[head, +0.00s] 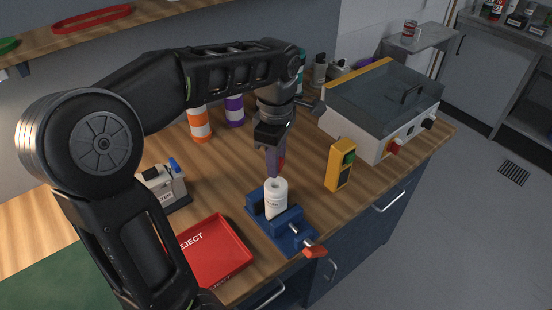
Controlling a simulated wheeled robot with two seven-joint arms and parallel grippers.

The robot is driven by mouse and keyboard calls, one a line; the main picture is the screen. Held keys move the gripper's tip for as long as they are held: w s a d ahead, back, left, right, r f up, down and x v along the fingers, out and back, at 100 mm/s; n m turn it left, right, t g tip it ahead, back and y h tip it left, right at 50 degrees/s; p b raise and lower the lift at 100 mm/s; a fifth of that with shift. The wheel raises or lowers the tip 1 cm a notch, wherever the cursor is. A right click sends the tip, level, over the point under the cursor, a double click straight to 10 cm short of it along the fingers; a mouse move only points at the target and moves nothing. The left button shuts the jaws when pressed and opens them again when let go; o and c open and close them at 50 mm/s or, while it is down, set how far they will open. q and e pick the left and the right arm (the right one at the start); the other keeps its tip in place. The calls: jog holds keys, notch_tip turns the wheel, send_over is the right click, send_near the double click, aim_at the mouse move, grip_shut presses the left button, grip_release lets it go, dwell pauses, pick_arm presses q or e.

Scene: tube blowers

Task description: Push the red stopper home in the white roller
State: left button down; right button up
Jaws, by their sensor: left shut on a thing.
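The white roller (276,197) stands upright in a blue vise (287,224) on the wooden bench, its round open top facing up. My left gripper (274,161) points down just above the roller. It is shut on the red stopper (282,160), of which only a narrow red strip shows beside the purple-grey finger. The fingers hide most of the stopper, and I cannot tell whether its lower end touches the roller's opening. My right gripper is not in view.
A red REJECT tray (232,268) lies left of the vise. A yellow box with a green button (340,165) stands to the right, before a large grey machine (382,105). A small tester (160,186) and striped orange (200,124) and purple (234,110) cylinders stand behind.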

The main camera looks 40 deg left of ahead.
pick_arm(q)
jog(key=shift+f+b, duration=1.05)
jog(key=shift+f, duration=0.7)
jog(key=shift+f+b, duration=0.45)
jog(key=shift+f, duration=0.4)
dwell(0.6)
jog(key=c, duration=1.1)
grip_release()
jog(key=shift+o, duration=0.2)
